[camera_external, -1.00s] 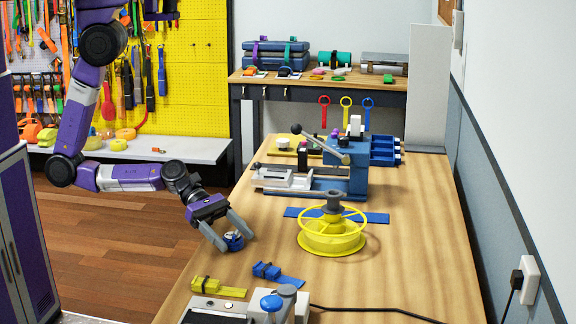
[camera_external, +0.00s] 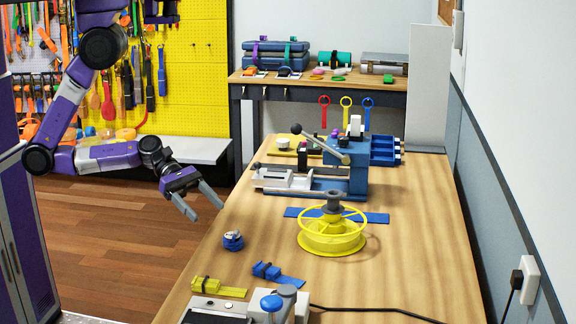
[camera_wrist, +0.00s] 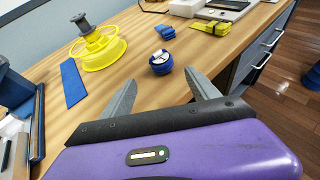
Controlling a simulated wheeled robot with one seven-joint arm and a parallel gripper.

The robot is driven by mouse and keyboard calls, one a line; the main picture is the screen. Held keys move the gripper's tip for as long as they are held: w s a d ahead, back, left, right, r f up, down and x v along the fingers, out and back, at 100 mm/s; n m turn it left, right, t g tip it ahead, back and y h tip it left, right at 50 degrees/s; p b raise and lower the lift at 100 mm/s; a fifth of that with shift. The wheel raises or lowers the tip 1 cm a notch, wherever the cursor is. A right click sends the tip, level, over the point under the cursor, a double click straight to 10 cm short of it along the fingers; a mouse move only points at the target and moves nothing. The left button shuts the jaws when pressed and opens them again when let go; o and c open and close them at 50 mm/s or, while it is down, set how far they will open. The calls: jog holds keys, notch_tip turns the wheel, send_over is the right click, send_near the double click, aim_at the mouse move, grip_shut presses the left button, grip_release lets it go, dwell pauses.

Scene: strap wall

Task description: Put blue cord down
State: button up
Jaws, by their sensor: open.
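The blue cord (camera_external: 233,241) is a small wound coil with a pale top. It rests on the wooden table (camera_external: 400,285) near its left edge, with nothing touching it. It also shows in the wrist view (camera_wrist: 161,63), just beyond my fingertips. My gripper (camera_external: 208,204) is open and empty, up and to the left of the coil, beside the table's left edge. In the wrist view its two grey fingers (camera_wrist: 161,80) are spread wide, with a clear gap to the coil.
A yellow reel (camera_external: 332,241) stands right of the coil, by a flat blue strap (camera_external: 376,217). Yellow (camera_external: 217,288) and blue (camera_external: 277,274) buckled straps lie in front of it. A blue press machine (camera_external: 340,170) stands behind. Table around the coil is clear.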

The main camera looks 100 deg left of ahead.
jog(key=s+a+f+m+y, duration=0.3)
jog(key=s+a+m+y, duration=0.35)
jog(key=m, duration=0.45)
jog(key=s+r+m+t, duration=0.3)
jog(key=s+r+m, duration=0.3)
jog(key=m, duration=1.2)
notch_tip(320, 180, up, 4)
jog(key=shift+r+t+y, duration=0.25)
jog(key=shift+t+y, duration=0.1)
jog(key=shift+t, duration=0.05)
